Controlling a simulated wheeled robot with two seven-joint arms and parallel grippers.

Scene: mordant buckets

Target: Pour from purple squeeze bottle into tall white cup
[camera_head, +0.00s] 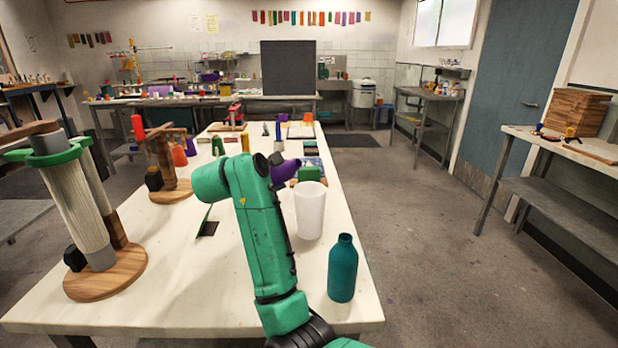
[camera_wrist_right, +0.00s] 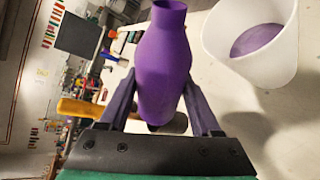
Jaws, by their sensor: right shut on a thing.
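The purple squeeze bottle (camera_head: 286,172) is held tipped well over from upright, near the tall white cup. In the right wrist view the bottle (camera_wrist_right: 163,70) sits between both fingers of my right gripper (camera_wrist_right: 165,108), which is shut on it. The tall white cup (camera_head: 310,212) stands upright on the table in front of the bottle. The cup (camera_wrist_right: 283,55) also shows in the wrist view, with purple at its bottom. No stream shows between bottle and cup. In the head view my right gripper (camera_head: 275,168) is partly hidden by its arm. My left gripper is not in view.
A teal bottle (camera_head: 342,268) stands near the table's right front edge, close to the cup. A wooden stand with a roller (camera_head: 85,215) and a smaller wooden stand (camera_head: 170,170) are on the left. A green block (camera_head: 309,174) lies behind the cup. The front left-middle tabletop is clear.

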